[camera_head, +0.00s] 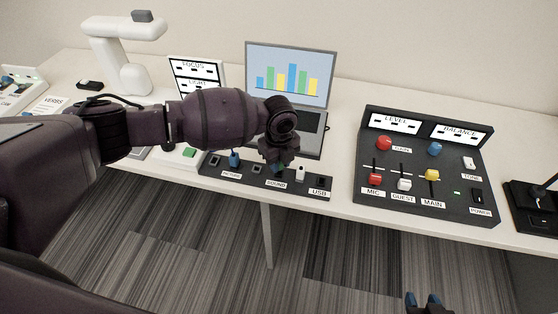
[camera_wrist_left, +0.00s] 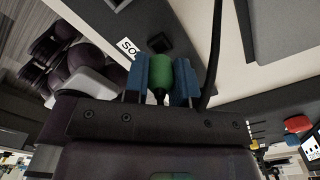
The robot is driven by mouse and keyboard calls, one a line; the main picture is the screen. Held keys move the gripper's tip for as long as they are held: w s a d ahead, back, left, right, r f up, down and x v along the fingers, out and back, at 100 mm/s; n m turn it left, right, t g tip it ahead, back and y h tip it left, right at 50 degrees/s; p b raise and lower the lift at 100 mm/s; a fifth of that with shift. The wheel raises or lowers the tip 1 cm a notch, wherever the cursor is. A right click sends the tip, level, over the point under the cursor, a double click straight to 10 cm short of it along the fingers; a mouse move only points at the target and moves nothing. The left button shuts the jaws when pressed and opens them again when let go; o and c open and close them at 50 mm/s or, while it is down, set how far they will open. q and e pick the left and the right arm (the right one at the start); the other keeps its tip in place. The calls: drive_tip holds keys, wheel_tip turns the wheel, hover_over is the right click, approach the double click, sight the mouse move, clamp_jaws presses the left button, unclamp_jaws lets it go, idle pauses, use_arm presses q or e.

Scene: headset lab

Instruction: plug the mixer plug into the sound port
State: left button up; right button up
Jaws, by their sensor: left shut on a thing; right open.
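My left gripper (camera_head: 275,168) is over the dark port strip (camera_head: 217,172), close to its "SOUND" label. In the left wrist view its blue fingertips (camera_wrist_left: 162,80) are shut on a green plug (camera_wrist_left: 159,74). The plug is mostly hidden by the gripper in the head view. A dark square port (camera_wrist_left: 160,43) lies just beyond the plug's end, beside a label reading "SO". The plug looks apart from this port, but the gap is hard to judge. My right gripper (camera_head: 425,303) is open at the bottom edge of the head view, away from the strip.
A blue plug (camera_head: 234,160) and a white plug (camera_head: 300,173) stand in the strip on either side of my left gripper. A laptop (camera_head: 289,75) is behind. The mixer panel (camera_head: 410,150) is to the right. A black cable (camera_wrist_left: 213,55) runs beside the held plug.

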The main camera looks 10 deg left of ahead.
use_arm(q)
drive_tip(key=shift+f+b, duration=0.45)
drive_tip(key=shift+f, duration=0.6)
use_arm(e)
drive_tip(key=shift+s+f, duration=0.2)
drive_tip(key=shift+f, duration=0.45)
use_arm(q)
drive_tip(key=o, duration=1)
drive_tip(key=shift+c, duration=0.2)
drive_tip(key=shift+r, duration=0.25)
wheel_tip(320, 180, up, 9)
drive_tip(key=shift+r+p, duration=0.2)
drive_tip(key=shift+p, duration=0.5)
drive_tip(key=shift+r, duration=0.45)
use_arm(e)
drive_tip(key=shift+s+d+r, duration=0.1)
drive_tip(key=shift+s+r, duration=0.15)
drive_tip(key=shift+r, duration=0.25)
drive_tip(key=shift+w, duration=0.15)
